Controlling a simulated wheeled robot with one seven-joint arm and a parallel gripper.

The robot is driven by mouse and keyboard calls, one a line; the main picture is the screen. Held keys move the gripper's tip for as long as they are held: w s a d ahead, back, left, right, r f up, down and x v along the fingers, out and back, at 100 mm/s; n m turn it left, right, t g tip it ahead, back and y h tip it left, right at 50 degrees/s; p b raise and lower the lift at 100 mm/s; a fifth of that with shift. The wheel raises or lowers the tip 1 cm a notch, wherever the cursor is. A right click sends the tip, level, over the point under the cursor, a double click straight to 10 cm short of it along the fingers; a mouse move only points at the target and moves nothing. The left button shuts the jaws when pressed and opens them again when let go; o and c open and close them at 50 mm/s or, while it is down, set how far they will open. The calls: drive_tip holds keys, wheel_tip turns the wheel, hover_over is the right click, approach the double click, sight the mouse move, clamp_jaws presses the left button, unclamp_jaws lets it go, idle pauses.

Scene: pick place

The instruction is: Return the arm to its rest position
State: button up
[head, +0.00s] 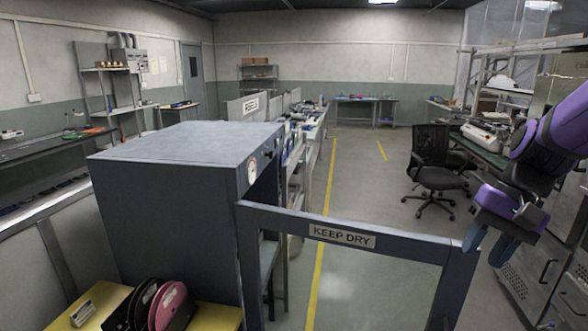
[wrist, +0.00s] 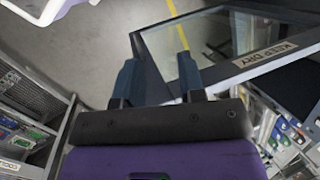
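My gripper (head: 489,246) hangs at the right side of the head view, at the end of my purple arm, with its fingers pointing down. In the wrist view my gripper (wrist: 157,82) shows its two dark blue fingers spread apart. Nothing is between them, so it is open and empty. In the head view it is close to the right end of the door frame marked KEEP DRY (head: 390,242). I cannot tell whether they touch.
A large grey-blue cabinet (head: 170,190) stands at left, its glazed door open across the front. A yellow surface (head: 215,318) holds black and pink reels (head: 168,305). An office chair (head: 437,175) stands behind the door. Open floor (head: 365,180) lies mid-room.

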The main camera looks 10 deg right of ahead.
drive_tip(key=s+a+r+n+t+h, duration=0.4)
drive_tip(key=s+a+r+n+t, duration=0.1)
drive_tip(key=r, duration=0.4)
drive_tip(key=shift+s+a+n+t, duration=0.3)
drive_tip(key=shift+s+a+n, duration=0.2)
drive_tip(key=shift+s+n, duration=0.15)
